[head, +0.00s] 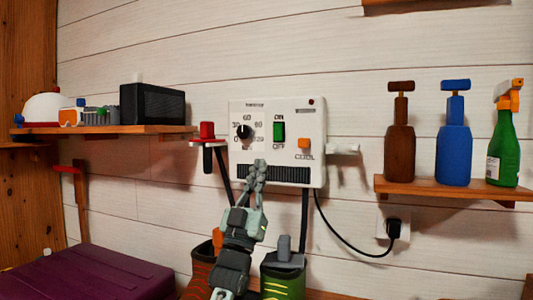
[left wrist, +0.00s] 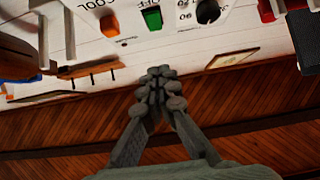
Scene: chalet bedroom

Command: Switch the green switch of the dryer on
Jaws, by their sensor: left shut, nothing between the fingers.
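The dryer (head: 237,165) is a white box on the plank wall in the head view. Its green switch (head: 279,131) sits mid-panel, with ON printed above and OFF below. I cannot tell which way it is tipped. In the left wrist view, turned upside down, the green switch (left wrist: 152,18) shows at the top, above the fingertips. My left gripper (head: 258,168) is shut and empty, pointing up in front of the dryer's lower grille, below and left of the switch. Its closed fingers show in the left wrist view (left wrist: 160,82). My right gripper is not in view.
A black dial (head: 243,131) and an orange button (head: 304,143) flank the switch. A red-topped holder (head: 206,131) is left of the dryer. Bottles stand on the right shelf (head: 450,190). Below are green (head: 282,280) and red-brown (head: 199,275) containers. A cable runs to a plug (head: 393,229).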

